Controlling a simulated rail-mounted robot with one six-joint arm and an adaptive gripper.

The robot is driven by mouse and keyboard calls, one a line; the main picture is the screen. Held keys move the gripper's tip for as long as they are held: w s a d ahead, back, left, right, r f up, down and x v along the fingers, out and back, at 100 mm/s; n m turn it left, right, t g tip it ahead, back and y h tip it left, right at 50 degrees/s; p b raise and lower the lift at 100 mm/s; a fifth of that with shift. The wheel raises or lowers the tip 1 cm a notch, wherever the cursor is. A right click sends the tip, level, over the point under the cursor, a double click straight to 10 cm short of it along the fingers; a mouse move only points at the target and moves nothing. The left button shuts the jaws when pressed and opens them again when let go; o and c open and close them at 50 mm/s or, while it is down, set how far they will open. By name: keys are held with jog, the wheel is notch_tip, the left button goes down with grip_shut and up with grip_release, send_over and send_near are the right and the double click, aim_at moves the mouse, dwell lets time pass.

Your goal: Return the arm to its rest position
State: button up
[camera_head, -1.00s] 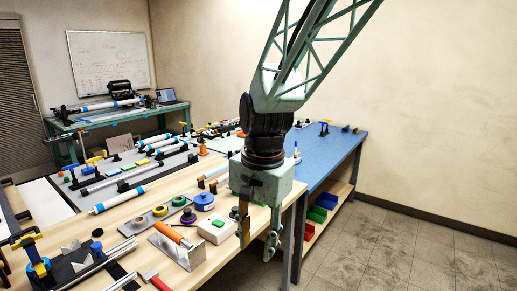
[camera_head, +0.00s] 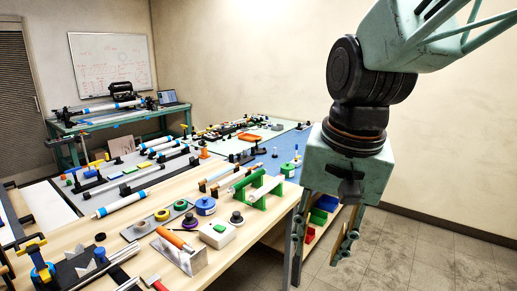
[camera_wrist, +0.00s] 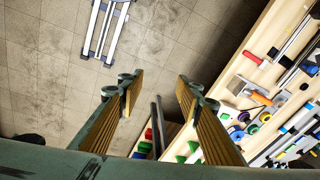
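My gripper (camera_head: 320,248) hangs at the end of my green arm, on the right of the head view, off the front edge of the wooden bench (camera_head: 235,262). Its fingers point down and stand wide apart. Nothing is held.
The bench carries a green stand (camera_head: 271,188), a white box (camera_head: 217,235), a blue spool (camera_head: 205,206) and several tubes. Coloured bins (camera_head: 327,203) sit on a lower shelf. Open tiled floor (camera_head: 420,262) lies at right; a metal frame (camera_wrist: 104,28) stands on it.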

jog(key=s+d+r+n+t+p, duration=0.1)
jog(key=s+d+r, duration=0.3)
jog(key=s, duration=0.4)
jog(key=s+d+r+n+t+p, duration=0.1)
jog(key=s+d+r+n+p, duration=0.1)
jog(key=s+d, duration=0.3)
jog(key=s+r+n, duration=0.1)
jog(key=s, duration=0.3)
jog(key=shift+s+r+h+p, duration=0.15)
jog(key=shift+r+h+p, duration=0.2)
jog(key=shift+h, duration=0.05)
